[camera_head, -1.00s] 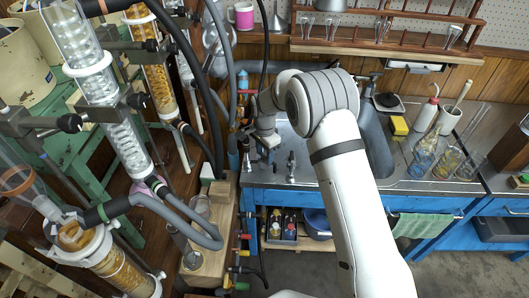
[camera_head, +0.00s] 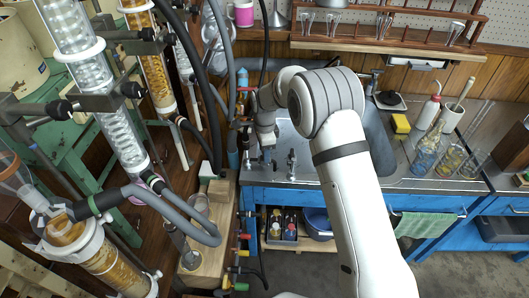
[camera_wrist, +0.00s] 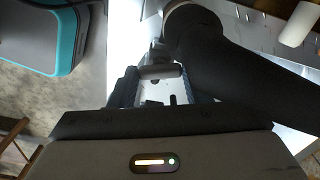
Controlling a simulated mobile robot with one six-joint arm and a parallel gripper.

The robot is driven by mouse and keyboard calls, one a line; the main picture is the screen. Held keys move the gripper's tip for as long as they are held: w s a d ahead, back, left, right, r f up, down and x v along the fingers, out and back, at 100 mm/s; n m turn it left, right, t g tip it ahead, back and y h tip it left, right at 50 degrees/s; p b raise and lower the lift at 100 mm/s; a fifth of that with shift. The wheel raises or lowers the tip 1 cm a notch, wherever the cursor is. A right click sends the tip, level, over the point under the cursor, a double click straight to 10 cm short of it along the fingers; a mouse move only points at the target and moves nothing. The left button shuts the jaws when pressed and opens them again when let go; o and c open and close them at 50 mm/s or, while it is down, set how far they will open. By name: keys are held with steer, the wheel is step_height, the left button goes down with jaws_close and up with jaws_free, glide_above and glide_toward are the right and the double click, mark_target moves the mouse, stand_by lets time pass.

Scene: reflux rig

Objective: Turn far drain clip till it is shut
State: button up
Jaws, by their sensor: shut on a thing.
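My gripper (camera_wrist: 156,88) shows in the wrist view with its dark fingers closed around a small grey bar-like part, which I take to be the far drain clip (camera_wrist: 160,71). A thick black hose (camera_wrist: 235,75) passes close to the right of the fingers. In the head view my gripper (camera_head: 264,143) points down at the left front of the sink, beside the rig's hoses. The clip is too small and too covered by the gripper there to tell its angle.
The glass rig with clamps and grey hoses (camera_head: 180,205) stands close on the left. Small taps (camera_head: 291,163) stand right of my gripper by the sink (camera_head: 377,150). Bottles and glassware (camera_head: 425,150) are on the right counter. The floor in front is clear.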

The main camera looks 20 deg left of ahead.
steer(key=shift+m+b, duration=0.55)
steer(key=shift+m, duration=1.35)
steer(key=o, duration=1)
step_height(320, 180, up, 8)
steer(key=shift+f, duration=0.1)
